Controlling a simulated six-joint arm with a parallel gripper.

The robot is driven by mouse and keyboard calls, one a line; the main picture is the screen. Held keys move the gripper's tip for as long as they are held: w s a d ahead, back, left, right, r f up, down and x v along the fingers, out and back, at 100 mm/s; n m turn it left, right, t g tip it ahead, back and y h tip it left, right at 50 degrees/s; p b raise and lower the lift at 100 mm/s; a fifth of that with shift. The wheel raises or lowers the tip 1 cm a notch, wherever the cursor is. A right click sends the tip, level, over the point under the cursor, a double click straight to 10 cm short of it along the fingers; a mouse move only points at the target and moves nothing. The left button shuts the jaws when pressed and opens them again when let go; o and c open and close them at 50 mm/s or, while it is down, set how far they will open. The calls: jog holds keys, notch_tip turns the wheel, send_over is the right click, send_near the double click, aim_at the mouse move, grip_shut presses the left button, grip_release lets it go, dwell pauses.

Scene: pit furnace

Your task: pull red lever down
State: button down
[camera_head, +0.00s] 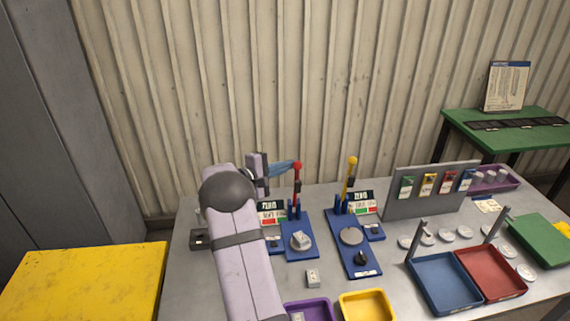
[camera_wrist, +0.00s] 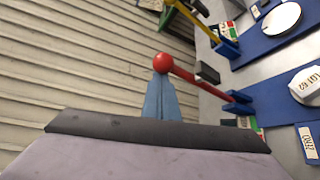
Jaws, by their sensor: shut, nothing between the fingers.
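The red lever (camera_head: 297,183) has a round red knob and stands upright on a blue base on the grey table. In the wrist view the red lever (camera_wrist: 196,79) runs from its knob down to a blue bracket. My gripper (camera_head: 294,165) is shut and empty, its blue fingers pointing right at the knob. In the wrist view my gripper (camera_wrist: 160,82) has its tips right by the knob's underside. I cannot tell whether they touch. My arm hides part of the table left of the lever.
A yellow lever (camera_head: 351,175) stands on a second blue base to the right. A grey panel (camera_head: 425,208) with coloured tags is farther right. Purple (camera_head: 308,308), yellow (camera_head: 367,305), blue (camera_head: 443,284) and red (camera_head: 488,273) trays line the front. Corrugated wall stands close behind.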

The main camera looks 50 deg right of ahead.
jog(key=shift+f+b, duration=0.15)
jog(key=shift+b, duration=0.35)
jog(key=s+a+f+m+g+h+b, duration=0.2)
jog(key=s+a+f+m+h+b, duration=0.4)
jog(key=b, duration=5.1)
jog(key=s+a+f+m, duration=0.3)
jog(key=s+a+f, duration=0.2)
jog(key=f, duration=0.2)
jog(key=shift+s+a+f+b, duration=0.2)
jog(key=shift+b, duration=0.1)
jog(key=r+p+v, duration=0.1)
jog(key=r+v, duration=0.1)
jog(key=v, duration=0.6)
jog(key=a+r+v, duration=0.1)
jog(key=v, duration=0.7)
jog(key=shift+w+a+r+p, duration=0.25)
jog(key=shift+a+r+p, duration=0.05)
jog(key=shift+p, duration=0.1)
